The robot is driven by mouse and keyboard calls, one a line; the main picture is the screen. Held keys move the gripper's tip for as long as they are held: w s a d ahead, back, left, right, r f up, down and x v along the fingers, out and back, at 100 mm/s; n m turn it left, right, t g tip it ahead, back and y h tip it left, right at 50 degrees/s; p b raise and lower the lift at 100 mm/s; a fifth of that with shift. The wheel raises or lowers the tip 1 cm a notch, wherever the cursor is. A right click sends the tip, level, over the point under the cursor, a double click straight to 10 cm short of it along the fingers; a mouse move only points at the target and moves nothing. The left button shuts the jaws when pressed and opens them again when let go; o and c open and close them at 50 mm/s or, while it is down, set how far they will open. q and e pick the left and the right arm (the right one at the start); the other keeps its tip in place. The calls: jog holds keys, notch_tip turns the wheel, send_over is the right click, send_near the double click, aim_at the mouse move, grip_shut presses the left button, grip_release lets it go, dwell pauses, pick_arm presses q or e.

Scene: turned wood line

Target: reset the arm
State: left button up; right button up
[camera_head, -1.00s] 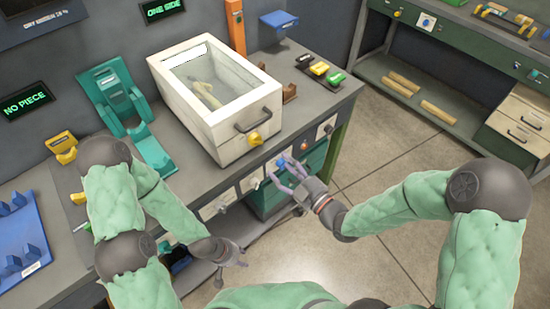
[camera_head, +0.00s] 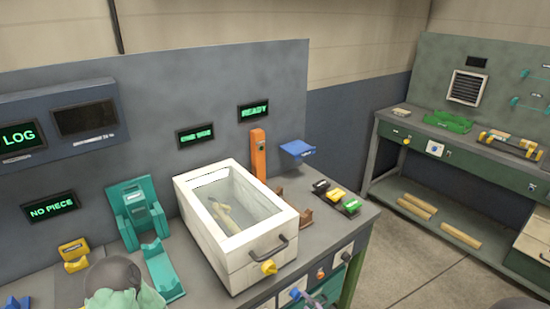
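The task names my arm. Part of my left arm (camera_head: 122,284), green with a dark grey joint, shows at the bottom left; its gripper is below the picture. A dark rounded part of my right arm (camera_head: 512,304) shows at the bottom right.
A white box with a clear lid (camera_head: 243,248) stands on the grey bench, a wooden piece (camera_head: 226,214) inside. A teal stand (camera_head: 138,208), orange post (camera_head: 258,155) and blue holder (camera_head: 297,150) are near. Wall signs include READY (camera_head: 254,111). Floor is open before the green bench (camera_head: 457,152).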

jog(key=s+d+f+m+g+h, duration=0.1)
jog(key=s+f+m+g+h, duration=0.15)
jog(key=f, duration=0.65)
jog(key=s+d+f+m+g+h, duration=0.15)
jog(key=f+m+g, duration=0.25)
jog(key=f, duration=0.5)
jog(key=s+a+f+m+g+h, duration=0.1)
jog(key=s+f+m+g, duration=0.2)
jog(key=s+f+g, duration=0.3)
jog(key=s+f, duration=0.4)
jog(key=s, duration=0.1)
jog(key=shift+s+m, duration=0.35)
jog(key=shift+g, duration=0.25)
